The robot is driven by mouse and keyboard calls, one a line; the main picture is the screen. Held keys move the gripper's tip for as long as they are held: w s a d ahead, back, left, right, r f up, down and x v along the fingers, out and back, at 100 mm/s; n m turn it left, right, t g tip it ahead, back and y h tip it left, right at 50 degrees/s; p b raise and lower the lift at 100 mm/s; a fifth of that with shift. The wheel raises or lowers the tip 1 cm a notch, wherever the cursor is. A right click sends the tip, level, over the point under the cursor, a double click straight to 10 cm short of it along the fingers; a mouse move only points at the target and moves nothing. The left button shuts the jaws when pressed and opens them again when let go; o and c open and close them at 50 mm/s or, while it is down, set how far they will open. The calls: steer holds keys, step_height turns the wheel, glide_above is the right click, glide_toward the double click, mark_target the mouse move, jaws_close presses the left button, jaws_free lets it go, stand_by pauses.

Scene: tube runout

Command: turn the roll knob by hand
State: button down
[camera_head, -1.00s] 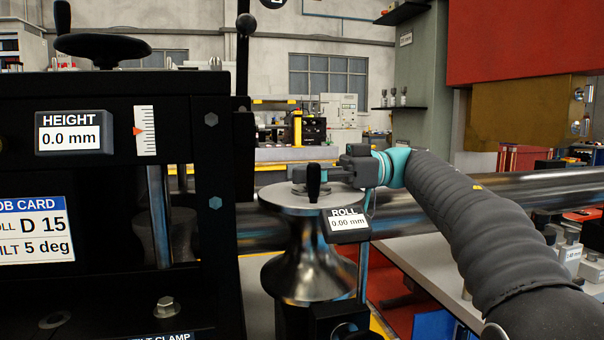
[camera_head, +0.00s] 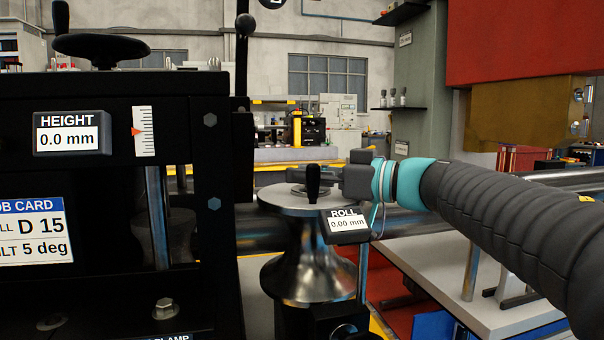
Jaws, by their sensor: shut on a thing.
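The roll knob (camera_head: 313,182) shows as a dark upright grip above the flared metal roll (camera_head: 306,265). My gripper (camera_head: 298,176) reaches in from the right, level with the knob and over the roll's top, and is shut on it. The exact finger contact is hidden behind the dark grip. The ROLL display (camera_head: 347,225) below my gripper reads 0.00 mm.
A black frame (camera_head: 222,165) with a HEIGHT display (camera_head: 72,133) at 0.0 mm stands close on the left. A horizontal metal tube (camera_head: 247,225) runs behind the roll.

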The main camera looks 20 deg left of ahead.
steer(key=shift+r+m+t+h, duration=0.15)
steer(key=shift+m+t+h, duration=0.55)
steer(key=shift+m+t, duration=1.15)
steer(key=shift+n+t, duration=0.25)
steer(key=shift+t, duration=0.2)
steer(key=c, duration=0.9)
jaws_free()
steer(key=shift+r, duration=0.1)
steer(key=shift+o, duration=0.7)
steer(key=shift+d, duration=0.1)
